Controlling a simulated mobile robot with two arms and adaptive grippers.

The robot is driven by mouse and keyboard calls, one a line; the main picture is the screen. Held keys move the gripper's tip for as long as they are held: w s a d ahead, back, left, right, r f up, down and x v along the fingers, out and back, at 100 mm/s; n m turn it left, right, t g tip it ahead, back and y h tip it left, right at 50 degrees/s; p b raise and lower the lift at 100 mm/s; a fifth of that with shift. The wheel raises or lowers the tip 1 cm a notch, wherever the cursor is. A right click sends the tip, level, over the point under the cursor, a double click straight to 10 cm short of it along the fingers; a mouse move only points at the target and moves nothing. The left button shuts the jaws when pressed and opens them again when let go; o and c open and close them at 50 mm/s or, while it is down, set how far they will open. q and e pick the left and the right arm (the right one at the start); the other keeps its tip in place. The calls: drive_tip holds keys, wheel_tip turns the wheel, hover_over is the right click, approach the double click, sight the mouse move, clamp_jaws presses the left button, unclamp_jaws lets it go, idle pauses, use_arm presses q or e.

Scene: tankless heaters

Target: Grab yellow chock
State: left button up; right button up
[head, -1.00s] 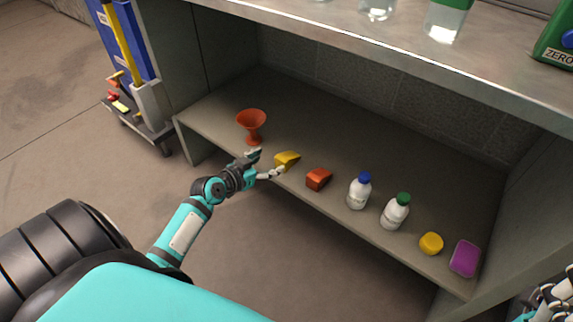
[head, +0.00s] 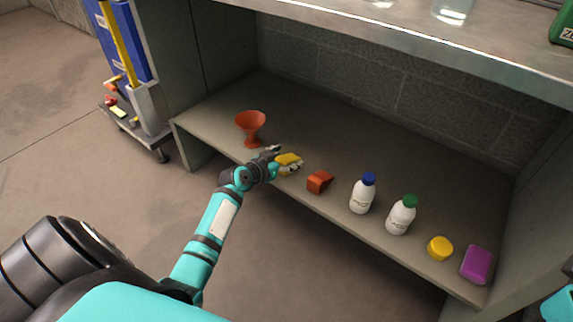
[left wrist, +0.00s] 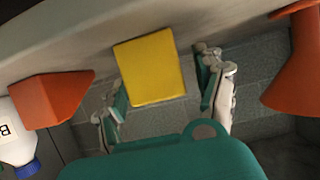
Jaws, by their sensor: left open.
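The yellow chock (head: 289,159) lies on the lower shelf between an orange funnel (head: 250,127) and an orange chock (head: 320,182). My left gripper (head: 281,160) is at the shelf's front edge with its fingers around the yellow chock in the head view. In the left wrist view, the yellow chock (left wrist: 150,67) shows between the two spread fingers of the left gripper (left wrist: 165,90), with gaps on both sides. The fingers are open. My right gripper is not in view.
A blue-capped bottle (head: 363,193), a green-capped bottle (head: 401,215), a yellow round object (head: 440,248) and a purple block (head: 476,264) stand along the shelf to the right. The upper shelf (head: 420,50) hangs above. The back of the lower shelf is clear.

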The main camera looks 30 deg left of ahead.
use_arm(q)
drive_tip(key=c, duration=1.3)
drive_tip(key=shift+r, duration=0.2)
